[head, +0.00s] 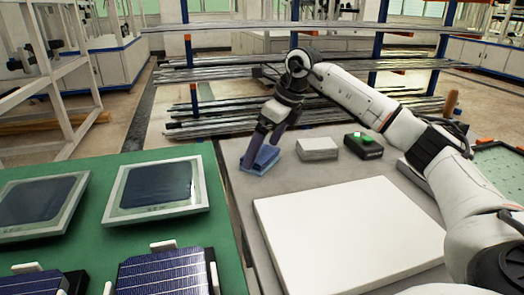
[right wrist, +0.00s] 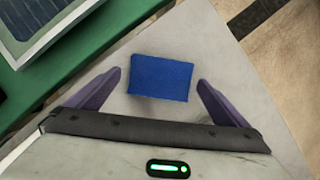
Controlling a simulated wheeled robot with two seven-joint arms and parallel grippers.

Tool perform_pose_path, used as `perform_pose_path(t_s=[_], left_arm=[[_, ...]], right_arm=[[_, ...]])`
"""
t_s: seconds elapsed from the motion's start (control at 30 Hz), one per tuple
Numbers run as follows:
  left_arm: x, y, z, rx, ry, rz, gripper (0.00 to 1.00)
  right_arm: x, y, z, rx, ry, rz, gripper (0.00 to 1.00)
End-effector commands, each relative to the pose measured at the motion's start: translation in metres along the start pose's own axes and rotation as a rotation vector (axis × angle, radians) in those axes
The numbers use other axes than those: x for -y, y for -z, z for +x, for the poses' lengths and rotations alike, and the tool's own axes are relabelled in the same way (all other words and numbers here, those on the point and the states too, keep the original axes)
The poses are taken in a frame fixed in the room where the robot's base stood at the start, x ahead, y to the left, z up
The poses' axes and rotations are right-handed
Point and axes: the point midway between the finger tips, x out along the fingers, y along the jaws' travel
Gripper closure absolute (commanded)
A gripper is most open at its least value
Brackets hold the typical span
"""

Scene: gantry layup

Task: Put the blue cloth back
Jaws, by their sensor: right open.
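The blue cloth (head: 261,160) is a small folded rectangle on the grey table's far left corner. It also shows in the right wrist view (right wrist: 160,78), flat and centred ahead of the palm. My right gripper (head: 259,149) points down at the cloth from above and partly covers it in the head view. In the right wrist view its two purple fingers (right wrist: 159,80) are spread wide, one on each side of the cloth, with gaps between. The exact height of the fingertips over the table is hard to tell. My left gripper is not in view.
Right of the cloth are a pale grey stack (head: 317,149) and a black box with a green light (head: 364,145). A large white slab (head: 350,230) fills the table's front. A green table (head: 185,239) with framed panels stands left. Metal racks stand behind.

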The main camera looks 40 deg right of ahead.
Motion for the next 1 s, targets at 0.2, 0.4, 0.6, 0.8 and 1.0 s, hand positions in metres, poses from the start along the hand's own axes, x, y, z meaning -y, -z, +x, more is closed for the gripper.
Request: perform_pose_path(t_s=[0.2,0.4,0.6,0.8,1.0], left_arm=[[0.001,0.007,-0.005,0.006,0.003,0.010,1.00],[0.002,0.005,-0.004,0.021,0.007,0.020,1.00],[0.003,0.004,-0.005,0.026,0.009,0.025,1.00],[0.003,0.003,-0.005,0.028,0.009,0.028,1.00],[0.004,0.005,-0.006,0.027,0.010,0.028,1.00]], right_arm=[[0.001,-0.002,-0.053,0.004,0.002,0.000,0.01],[0.000,-0.002,-0.087,0.003,0.000,-0.001,0.01],[0.000,-0.001,-0.101,0.002,0.000,-0.001,0.01],[0.000,0.000,-0.101,0.001,0.000,-0.001,0.01],[-0.005,-0.003,-0.098,0.005,-0.012,-0.008,0.01]])
